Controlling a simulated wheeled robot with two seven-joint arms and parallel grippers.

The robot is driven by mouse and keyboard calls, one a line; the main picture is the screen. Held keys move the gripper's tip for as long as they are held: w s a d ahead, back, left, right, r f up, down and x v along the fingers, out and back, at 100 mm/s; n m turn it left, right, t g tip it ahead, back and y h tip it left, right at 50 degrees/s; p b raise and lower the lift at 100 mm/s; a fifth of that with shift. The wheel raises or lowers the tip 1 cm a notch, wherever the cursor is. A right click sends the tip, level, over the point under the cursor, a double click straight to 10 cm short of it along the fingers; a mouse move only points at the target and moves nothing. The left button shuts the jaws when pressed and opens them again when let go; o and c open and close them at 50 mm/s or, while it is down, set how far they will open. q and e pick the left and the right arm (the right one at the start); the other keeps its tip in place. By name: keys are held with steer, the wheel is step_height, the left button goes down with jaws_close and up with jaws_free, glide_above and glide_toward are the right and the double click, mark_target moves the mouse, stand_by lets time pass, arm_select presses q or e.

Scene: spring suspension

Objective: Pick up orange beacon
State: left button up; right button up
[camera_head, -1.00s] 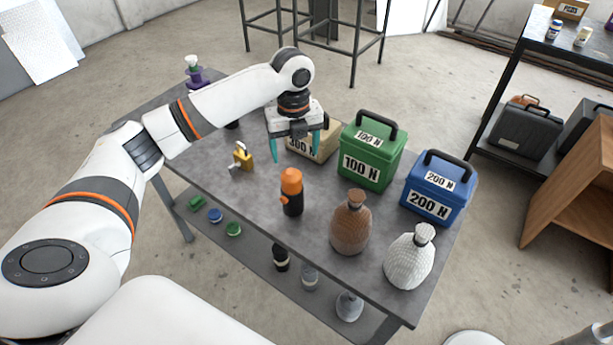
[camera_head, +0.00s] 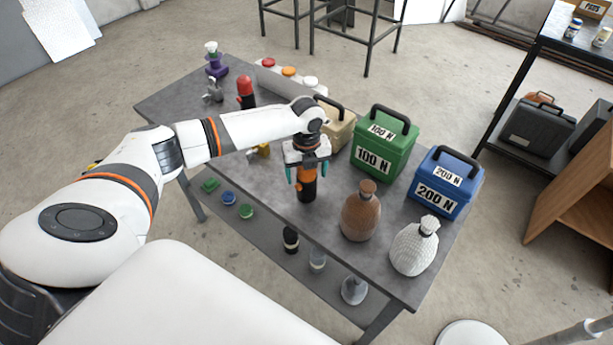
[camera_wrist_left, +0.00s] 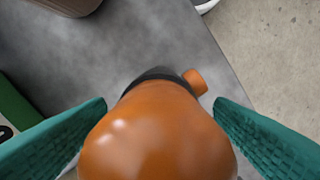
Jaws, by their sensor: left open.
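The orange beacon (camera_head: 307,184) has an orange top and a black base and stands upright near the front edge of the grey table. My left gripper (camera_head: 307,178) is over it, pointing down, with its teal fingers open on either side of the orange top. In the left wrist view the beacon's orange dome (camera_wrist_left: 155,140) fills the space between the two teal fingers (camera_wrist_left: 160,140). Small gaps show beside its far part. The gripper hides part of the top in the head view. My right gripper is not in view.
A brown bottle (camera_head: 361,212) and a white textured bottle (camera_head: 414,248) stand to the right on the table (camera_head: 272,208). Behind are a beige case (camera_head: 341,131), a green 100 N case (camera_head: 383,143) and a blue 200 N case (camera_head: 446,184). A red-topped beacon (camera_head: 246,92) stands farther left.

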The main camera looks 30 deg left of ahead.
arm_select(q)
steer(key=c, duration=1.1)
steer(key=shift+c, duration=0.2)
